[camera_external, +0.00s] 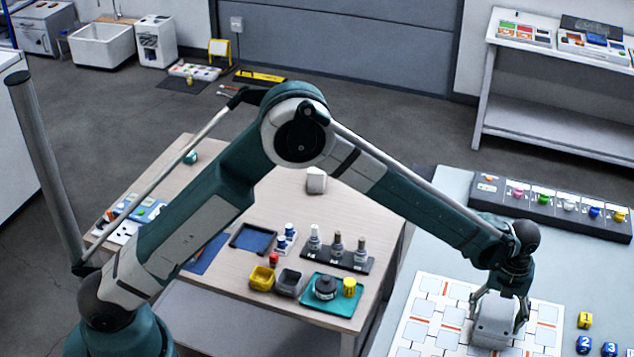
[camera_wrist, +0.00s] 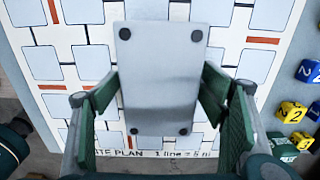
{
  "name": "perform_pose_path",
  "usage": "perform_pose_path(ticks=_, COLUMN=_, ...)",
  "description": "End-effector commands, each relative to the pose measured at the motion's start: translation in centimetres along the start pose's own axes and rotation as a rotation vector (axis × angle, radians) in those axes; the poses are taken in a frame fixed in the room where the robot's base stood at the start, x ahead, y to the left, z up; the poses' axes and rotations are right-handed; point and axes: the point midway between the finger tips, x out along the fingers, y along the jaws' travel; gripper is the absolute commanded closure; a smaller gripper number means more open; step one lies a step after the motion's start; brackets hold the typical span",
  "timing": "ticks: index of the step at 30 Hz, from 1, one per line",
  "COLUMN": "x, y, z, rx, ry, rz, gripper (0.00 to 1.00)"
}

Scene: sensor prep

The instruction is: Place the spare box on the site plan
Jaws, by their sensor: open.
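A pale grey box (camera_external: 493,326) with dark dots near its corners is at the site plan, a white sheet (camera_external: 418,312) with pale squares and orange and black lines. In the wrist view the box (camera_wrist: 160,75) appears over the middle of the plan (camera_wrist: 85,15), whose printed title shows below it. My gripper (camera_external: 499,312) is open around the box, one finger on each side. In the wrist view my gripper's fingers (camera_wrist: 162,100) flank the box closely; whether they touch it I cannot tell. The box's underside is hidden.
Numbered blue and yellow cubes (camera_external: 585,320) stand right of the plan. A dark rack with coloured knobs (camera_external: 550,205) lies at the back of this table. The brown table (camera_external: 370,215) at left holds a small white box (camera_external: 316,180), bottles (camera_external: 337,247) and trays (camera_external: 333,283).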

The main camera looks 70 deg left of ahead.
Motion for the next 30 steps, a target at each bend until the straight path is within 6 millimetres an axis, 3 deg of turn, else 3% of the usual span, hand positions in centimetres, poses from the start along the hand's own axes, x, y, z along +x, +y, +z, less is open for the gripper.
perform_pose_path(ticks=18, x=-9.1, y=0.1, z=0.0, rx=0.0, ry=0.0, rz=0.0, gripper=0.29)
perform_pose_path(ticks=24, x=-10.8, y=0.0, z=0.0, rx=0.0, ry=0.0, rz=0.0, gripper=0.29)
perform_pose_path(ticks=30, x=-11.2, y=0.0, z=0.0, rx=0.0, ry=0.0, rz=0.0, gripper=0.29)
